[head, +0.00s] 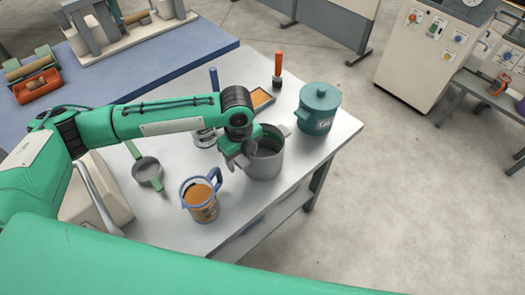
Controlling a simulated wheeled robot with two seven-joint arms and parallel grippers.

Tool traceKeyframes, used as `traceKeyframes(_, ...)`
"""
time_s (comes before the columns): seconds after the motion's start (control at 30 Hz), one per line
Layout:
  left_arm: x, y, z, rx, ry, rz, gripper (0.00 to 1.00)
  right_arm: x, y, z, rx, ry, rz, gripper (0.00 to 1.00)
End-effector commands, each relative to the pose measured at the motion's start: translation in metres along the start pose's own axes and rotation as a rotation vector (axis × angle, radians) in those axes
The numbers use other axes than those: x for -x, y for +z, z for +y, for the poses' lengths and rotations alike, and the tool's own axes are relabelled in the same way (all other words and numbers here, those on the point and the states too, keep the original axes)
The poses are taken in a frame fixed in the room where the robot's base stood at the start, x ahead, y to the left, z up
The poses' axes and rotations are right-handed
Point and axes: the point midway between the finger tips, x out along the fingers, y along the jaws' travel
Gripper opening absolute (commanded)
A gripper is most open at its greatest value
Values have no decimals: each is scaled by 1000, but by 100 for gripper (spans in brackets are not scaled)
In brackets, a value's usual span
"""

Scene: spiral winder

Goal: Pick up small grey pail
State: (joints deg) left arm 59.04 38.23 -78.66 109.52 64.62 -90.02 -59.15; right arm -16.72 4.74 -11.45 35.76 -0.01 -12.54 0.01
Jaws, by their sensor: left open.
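The small grey pail (266,166) stands upright on the light grey table, near its right front part. Its open top faces up and its inside looks dark. My left gripper (239,160) is at the pail's left rim, pointing down, with its jaws open. Part of the pail's left rim is hidden behind the gripper. Whether a finger touches the rim or reaches inside it, I cannot tell. My right gripper is out of view.
A clear jug (202,205) with orange-brown contents and a blue handle stands front left of the pail. A teal lidded pot (319,108) stands behind right. A small grey pan (148,171) lies left. An orange-handled tool (278,67) stands behind.

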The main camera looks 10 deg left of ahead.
Motion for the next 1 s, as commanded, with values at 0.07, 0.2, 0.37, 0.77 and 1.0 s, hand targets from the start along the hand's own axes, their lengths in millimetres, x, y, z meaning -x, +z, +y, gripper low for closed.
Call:
traceKeyframes(0.07,-9,0,0,1,1,1,60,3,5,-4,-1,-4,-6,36)
traceKeyframes(0.2,-17,1,0,0,0,-1,60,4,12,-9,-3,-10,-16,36)
traceKeyframes(0.37,-17,1,0,0,-1,-1,60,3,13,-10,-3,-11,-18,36)
traceKeyframes(0.77,-16,0,0,0,-1,0,3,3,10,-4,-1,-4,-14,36)
traceKeyframes(1.0,-13,1,0,0,-1,0,0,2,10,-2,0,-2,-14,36)
